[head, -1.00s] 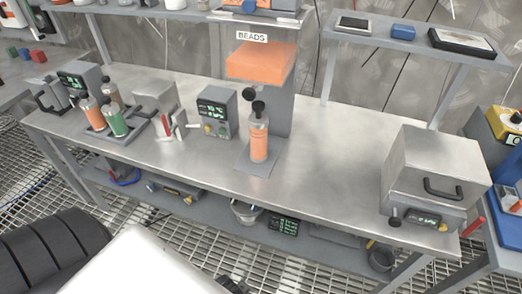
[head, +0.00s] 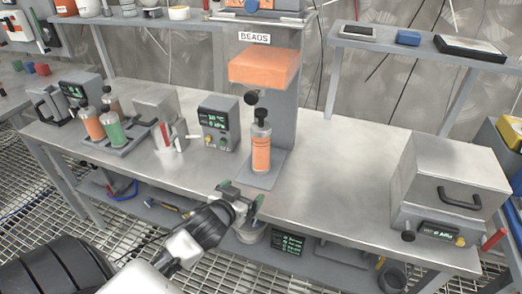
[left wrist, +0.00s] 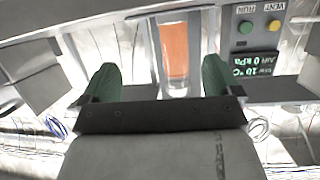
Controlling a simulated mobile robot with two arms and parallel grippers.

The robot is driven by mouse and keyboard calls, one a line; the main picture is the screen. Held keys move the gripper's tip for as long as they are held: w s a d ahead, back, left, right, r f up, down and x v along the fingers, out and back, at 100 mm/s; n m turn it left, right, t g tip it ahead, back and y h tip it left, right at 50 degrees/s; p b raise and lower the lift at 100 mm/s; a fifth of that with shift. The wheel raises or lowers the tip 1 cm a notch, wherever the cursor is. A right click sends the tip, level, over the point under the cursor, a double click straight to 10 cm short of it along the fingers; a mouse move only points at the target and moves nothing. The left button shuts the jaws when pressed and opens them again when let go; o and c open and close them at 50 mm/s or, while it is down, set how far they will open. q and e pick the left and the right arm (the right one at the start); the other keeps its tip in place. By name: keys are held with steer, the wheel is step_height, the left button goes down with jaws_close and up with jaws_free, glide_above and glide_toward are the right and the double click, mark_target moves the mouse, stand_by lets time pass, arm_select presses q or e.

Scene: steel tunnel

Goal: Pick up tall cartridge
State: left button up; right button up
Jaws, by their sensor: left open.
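The tall cartridge (head: 261,152) stands upright on a small base plate under the bead dispenser. It is clear with orange contents and a black cap. My left gripper (head: 241,195) is open and empty at the bench's front edge, in front of and a little left of the cartridge, apart from it. My right gripper is not in view.
A BEADS dispenser (head: 264,68) overhangs the cartridge. A display box (head: 218,123) stands left of it, and a rack (head: 120,143) with several bottles is farther left. A metal box with a handle (head: 448,175) stands at the right. The bench between is clear.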

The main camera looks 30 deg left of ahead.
mark_target(255, 143)
arm_select(q)
steer(key=w+a+r+t, duration=0.1)
steer(key=w+r, duration=0.1)
steer(key=w, duration=0.1)
steer(key=w+a+r+t+h, duration=0.1)
steer(key=w+r, duration=0.1)
steer(key=w, duration=0.1)
steer(key=w+a+r+t, duration=0.2)
steer(key=w, duration=0.2)
steer(key=shift+a+r+m, duration=0.1)
steer(key=shift+r+m, duration=0.05)
steer(key=shift+m, duration=0.15)
steer(key=w+p, duration=0.1)
steer(key=w, duration=0.4)
steer(key=shift+w+a, duration=0.15)
steer(key=shift+w, duration=0.25)
steer(key=c, duration=1.3)
steer(key=shift+r, duration=0.1)
